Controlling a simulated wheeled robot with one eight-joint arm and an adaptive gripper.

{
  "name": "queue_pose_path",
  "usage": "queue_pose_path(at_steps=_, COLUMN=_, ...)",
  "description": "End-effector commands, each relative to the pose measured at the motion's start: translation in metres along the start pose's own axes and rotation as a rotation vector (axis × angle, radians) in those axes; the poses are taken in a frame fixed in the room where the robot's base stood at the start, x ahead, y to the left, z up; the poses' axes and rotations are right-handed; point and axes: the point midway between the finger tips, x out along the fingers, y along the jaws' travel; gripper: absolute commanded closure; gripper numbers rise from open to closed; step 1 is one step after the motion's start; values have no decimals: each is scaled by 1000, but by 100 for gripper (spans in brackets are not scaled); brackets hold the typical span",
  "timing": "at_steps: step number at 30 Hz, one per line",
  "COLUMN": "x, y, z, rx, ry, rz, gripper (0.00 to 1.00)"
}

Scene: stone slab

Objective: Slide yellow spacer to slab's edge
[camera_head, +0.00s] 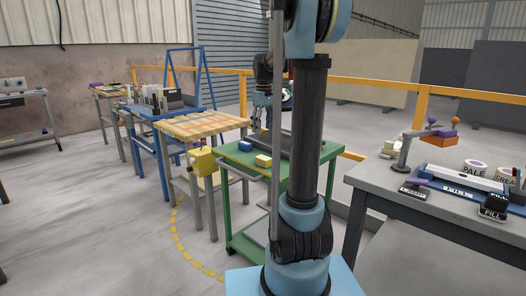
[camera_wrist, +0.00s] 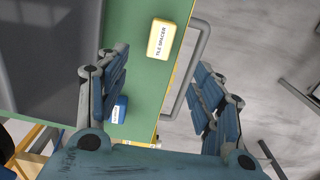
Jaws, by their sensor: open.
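The yellow spacer (camera_wrist: 161,39), a small block with a white top lettered "TILE SPACER", lies on the green table top near its edge. In the head view the spacer (camera_head: 263,160) is near the front right of the green table. The dark grey slab (camera_wrist: 48,55) lies on the same top at left, with a strip of green between it and the spacer. My gripper (camera_wrist: 160,75) is open and empty above the table. Its left finger is over the green top, its right finger beyond the edge. In the head view an arm link partly hides the gripper (camera_head: 262,112).
A blue labelled block (camera_wrist: 118,110) lies on the green top (camera_head: 232,153), partly behind my left finger. A metal rail (camera_wrist: 187,75) runs along the table's side.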

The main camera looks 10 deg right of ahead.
Motion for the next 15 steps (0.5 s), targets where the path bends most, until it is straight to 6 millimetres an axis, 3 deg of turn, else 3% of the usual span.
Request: queue_pose_path(at_steps=15, x=83, y=-1, z=-1, rx=-1, ry=1, rz=0, gripper=39)
